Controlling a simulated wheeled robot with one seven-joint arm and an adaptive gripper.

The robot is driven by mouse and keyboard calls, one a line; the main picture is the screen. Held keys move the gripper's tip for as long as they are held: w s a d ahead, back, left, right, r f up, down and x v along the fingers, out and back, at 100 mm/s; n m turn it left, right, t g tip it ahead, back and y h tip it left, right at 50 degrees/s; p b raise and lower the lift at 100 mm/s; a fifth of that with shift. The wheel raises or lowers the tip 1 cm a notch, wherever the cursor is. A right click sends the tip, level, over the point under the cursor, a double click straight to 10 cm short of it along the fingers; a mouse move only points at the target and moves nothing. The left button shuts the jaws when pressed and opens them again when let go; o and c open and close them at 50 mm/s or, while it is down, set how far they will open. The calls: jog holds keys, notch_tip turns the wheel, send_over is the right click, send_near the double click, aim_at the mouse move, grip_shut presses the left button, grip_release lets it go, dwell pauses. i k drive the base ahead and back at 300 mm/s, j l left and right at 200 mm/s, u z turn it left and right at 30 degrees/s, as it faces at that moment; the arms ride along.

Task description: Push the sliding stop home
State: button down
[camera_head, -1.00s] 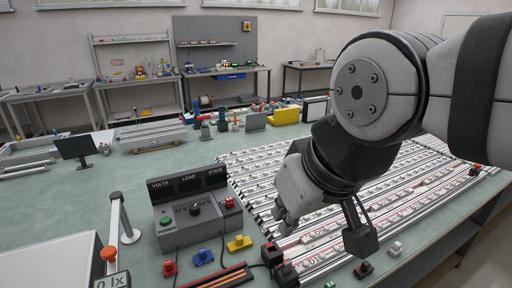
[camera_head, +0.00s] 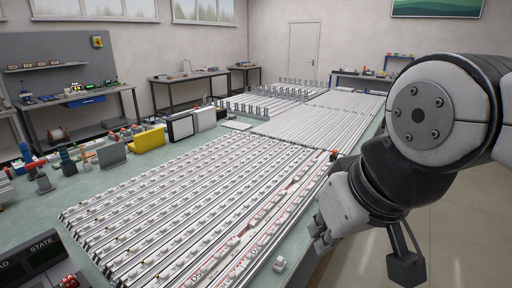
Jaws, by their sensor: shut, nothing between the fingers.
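Several long pale rails (camera_head: 150,212) with rows of small white blocks lie on the green table. A small orange-topped part (camera_head: 334,154) sits by the far right end of the nearest rails; it may be the sliding stop, but it is too small to be sure. My gripper (camera_head: 322,238) is shut and empty, off the right edge of the rails, with its fingers pointing down and left. It is apart from the orange-topped part, which shows farther back. My wrist and forearm hide the area to the right.
A dark control box (camera_head: 35,262) with red buttons is at the lower left. A yellow block (camera_head: 146,140) and other small items stand at the left. Bare floor (camera_head: 460,235) lies right of the table.

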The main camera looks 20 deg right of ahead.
aim_at(334, 156)
jog(key=j+z, duration=0.2)
jog(key=z, duration=0.75)
jog(key=k+l+u, duration=0.5)
jog(key=k, duration=0.35)
jog(key=k+l+u, duration=0.25)
jog(key=k, duration=0.2)
jog(key=i+l, duration=0.75)
jog(key=i+l+u, duration=0.15)
jog(key=i+l, duration=1.35)
jog(key=i+l+u, duration=0.15)
jog(key=i+l, duration=0.55)
jog(key=l, duration=0.15)
